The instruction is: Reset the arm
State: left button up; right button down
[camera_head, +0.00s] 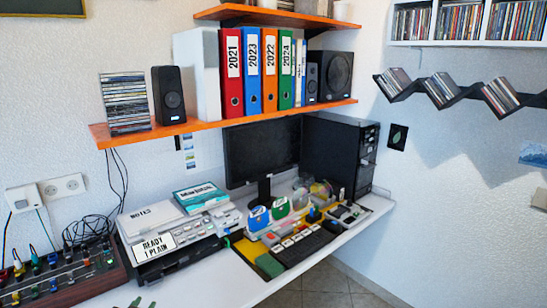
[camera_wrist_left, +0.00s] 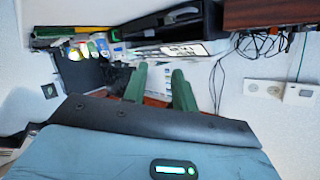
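I see nothing held in the gap. The desk and its items appear beyond the fingers there, in a turned view. My right gripper is in neither view.
The desk carries a mixer (camera_head: 65,275), a stack of devices (camera_head: 170,235), a monitor (camera_head: 262,150), a keyboard (camera_head: 303,245) and a computer tower (camera_head: 340,150). An orange shelf (camera_head: 225,122) with binders and discs hangs above. A zigzag disc shelf (camera_head: 460,97) is on the right wall.

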pick_arm(q)
jog(key=s+d+f+g+h, duration=0.15)
jog(key=s+d+f, duration=0.35)
jog(key=s+f, duration=0.5)
jog(key=s+d+f+g, duration=0.1)
jog(key=s+d, duration=0.2)
jog(key=s, duration=0.7)
jog(key=s+d+f+g+h, duration=0.1)
jog(key=s+d+f, duration=0.1)
jog(key=s, duration=0.7)
jog(key=s+d+f+n+g, duration=0.1)
jog(key=s+d, duration=0.3)
jog(key=s, duration=0.6)
jog(key=shift+s+d+f+g, duration=0.3)
jog(key=shift+d+f+g, duration=0.1)
jog(key=shift+f+g, duration=0.15)
